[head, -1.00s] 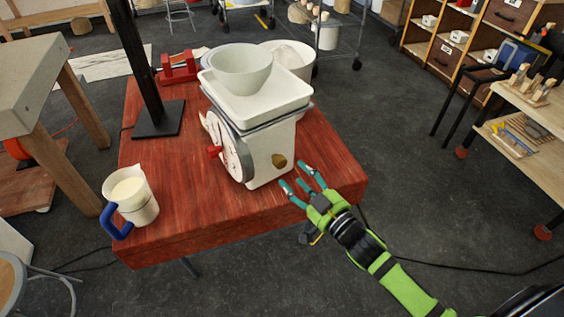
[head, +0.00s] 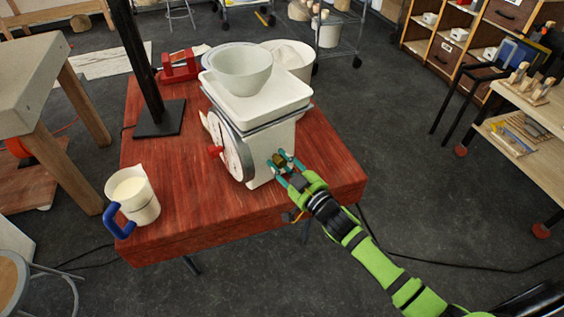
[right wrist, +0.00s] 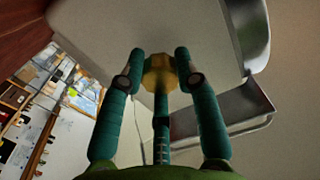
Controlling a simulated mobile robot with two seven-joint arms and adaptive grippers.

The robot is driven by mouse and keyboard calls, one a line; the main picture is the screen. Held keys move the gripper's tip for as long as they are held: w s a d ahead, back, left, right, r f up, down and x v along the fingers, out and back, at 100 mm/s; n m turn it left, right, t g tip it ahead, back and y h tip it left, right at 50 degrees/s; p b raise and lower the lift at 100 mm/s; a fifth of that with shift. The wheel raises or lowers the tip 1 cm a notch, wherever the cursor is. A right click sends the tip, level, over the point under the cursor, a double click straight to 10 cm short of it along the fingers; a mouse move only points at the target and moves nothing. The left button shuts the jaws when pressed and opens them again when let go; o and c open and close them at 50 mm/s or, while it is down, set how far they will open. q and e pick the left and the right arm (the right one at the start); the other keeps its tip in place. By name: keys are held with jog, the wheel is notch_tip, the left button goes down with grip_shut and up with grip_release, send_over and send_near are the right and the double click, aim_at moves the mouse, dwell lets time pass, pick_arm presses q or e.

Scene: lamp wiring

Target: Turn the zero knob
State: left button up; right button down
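The kitchen scale (head: 268,140) is cream white with a dial on its front face and a small red part beside the dial. It stands on the red wooden table. The zero knob (right wrist: 160,74) is a faceted brass knob on the scale's side; in the head view my fingers partly cover it. My right gripper (head: 279,160) is at this knob. In the right wrist view, two teal fingertips flank the knob closely on both sides and appear to touch it, with a third finger below. My left gripper is out of view.
A white tray (head: 262,107) and bowl (head: 240,70) sit on top of the scale. A jug with a blue handle (head: 133,197) stands at the table's front left. A black post (head: 158,120) and a red object (head: 180,66) stand behind. The table's front right is clear.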

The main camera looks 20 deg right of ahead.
jog(key=shift+r+n, duration=0.25)
jog(key=shift+n, duration=0.45)
jog(key=c, duration=0.9)
grip_release()
jog(key=shift+f, duration=0.1)
jog(key=shift+s, duration=0.15)
jog(key=v, duration=1.1)
jog(key=shift+s, duration=0.3)
jog(key=shift+d, duration=0.1)
